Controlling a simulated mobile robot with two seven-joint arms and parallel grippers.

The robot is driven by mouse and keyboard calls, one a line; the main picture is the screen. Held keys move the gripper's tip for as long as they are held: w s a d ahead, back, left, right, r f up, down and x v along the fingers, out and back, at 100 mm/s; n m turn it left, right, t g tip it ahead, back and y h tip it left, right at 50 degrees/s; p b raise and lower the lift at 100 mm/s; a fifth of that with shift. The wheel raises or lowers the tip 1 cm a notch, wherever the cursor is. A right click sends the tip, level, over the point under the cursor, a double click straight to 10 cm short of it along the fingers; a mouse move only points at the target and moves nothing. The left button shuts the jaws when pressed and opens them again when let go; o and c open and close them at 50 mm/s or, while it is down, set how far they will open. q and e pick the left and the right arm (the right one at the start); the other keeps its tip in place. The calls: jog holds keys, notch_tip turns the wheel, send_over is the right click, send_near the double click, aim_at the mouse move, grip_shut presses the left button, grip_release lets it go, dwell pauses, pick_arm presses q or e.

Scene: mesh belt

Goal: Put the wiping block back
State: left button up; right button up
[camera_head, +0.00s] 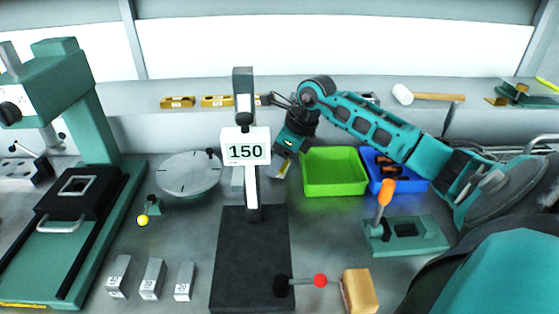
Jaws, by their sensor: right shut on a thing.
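A tan block (360,291) with a paler left side lies on the bench at the front, right of the black plate; it looks like the wiping block. My right gripper (281,164) is far from it, at the back, pointing down just right of the stand with the 150 sign. It is shut on a small pale and yellowish thing, mostly hidden by the wrist; I cannot tell what it is. My left gripper is not in view.
The stand with the 150 sign (246,150) rises from a black plate (235,262). A green tray (334,188) and a blue tray (414,186) stand at the back right. A lever with a red knob (320,281) sits close to the tan block. Three metal blocks (151,279) stand front left.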

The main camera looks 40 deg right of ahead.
jog(key=shift+f, duration=0.3)
jog(key=shift+f, duration=0.1)
jog(key=o, duration=0.9)
jog(key=shift+o, duration=0.2)
jog(key=shift+r, duration=0.25)
jog(key=v, duration=1.1)
jog(key=shift+s+r, duration=0.25)
jog(key=shift+r, duration=0.1)
